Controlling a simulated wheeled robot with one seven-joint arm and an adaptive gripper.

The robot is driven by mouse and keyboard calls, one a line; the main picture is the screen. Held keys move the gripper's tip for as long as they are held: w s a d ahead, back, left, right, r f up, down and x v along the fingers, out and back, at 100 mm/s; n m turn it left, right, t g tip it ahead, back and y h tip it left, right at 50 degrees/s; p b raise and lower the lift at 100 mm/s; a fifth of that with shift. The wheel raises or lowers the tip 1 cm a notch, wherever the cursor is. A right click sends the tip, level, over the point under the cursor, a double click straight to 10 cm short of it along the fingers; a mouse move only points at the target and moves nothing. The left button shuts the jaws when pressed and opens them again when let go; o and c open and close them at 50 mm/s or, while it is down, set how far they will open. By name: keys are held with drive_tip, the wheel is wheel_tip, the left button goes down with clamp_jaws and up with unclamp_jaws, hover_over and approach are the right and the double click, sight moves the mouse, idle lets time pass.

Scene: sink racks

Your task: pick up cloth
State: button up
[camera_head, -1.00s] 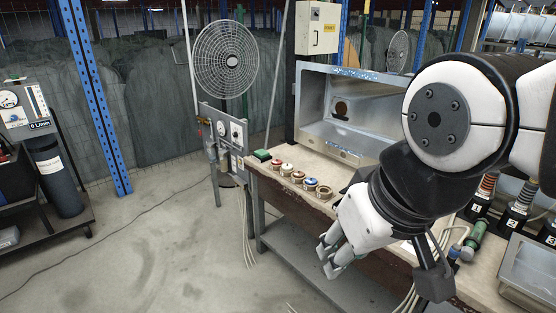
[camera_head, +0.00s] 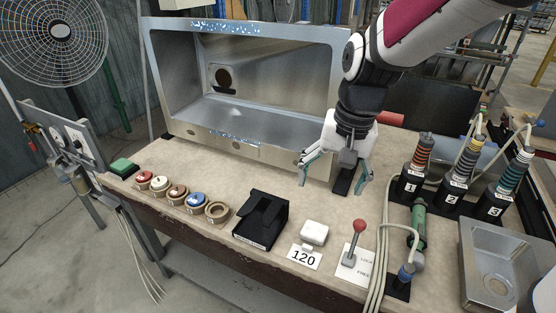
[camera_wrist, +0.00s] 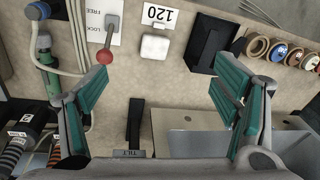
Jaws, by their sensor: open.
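A small white pad (camera_head: 314,232), which looks like a folded cloth, lies on the bench behind the card marked 120. It also shows in the wrist view (camera_wrist: 155,46), at the top middle. My gripper (camera_head: 332,180) points down over the bench, in front of the metal sink box, behind and slightly right of the white pad. In the wrist view my gripper (camera_wrist: 160,80) has its teal fingers spread wide with nothing held between them. The white pad is beyond the fingertips and apart from them. Nothing hides it.
A black tilt lever (camera_wrist: 134,122) lies below my fingers. A black box (camera_head: 262,218) stands left of the pad, and a red-knobbed lever (camera_head: 353,240) to its right. The sink box (camera_head: 250,147) is behind. Numbered bottles and hoses (camera_head: 412,185) crowd the right.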

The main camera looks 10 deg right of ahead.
drive_tip(key=m+g+h+b, duration=0.1)
drive_tip(key=m+b, duration=0.1)
hover_over(315, 229)
wheel_tip(315, 229, down, 10)
drive_tip(key=f, duration=0.2)
drive_tip(key=f+b, duration=0.1)
drive_tip(key=f, duration=0.5)
drive_tip(key=shift+w+d+f, duration=0.1)
drive_tip(key=shift+w+f, duration=0.15)
drive_tip(key=shift+s+f+b, duration=0.15)
drive_tip(key=shift+f+b, duration=0.25)
drive_tip(key=shift+f, duration=1.1)
drive_tip(key=shift+s+f+b, duration=0.1)
drive_tip(key=shift+f+b, duration=0.3)
drive_tip(key=shift+f, duration=1.05)
drive_tip(key=c, duration=1.1)
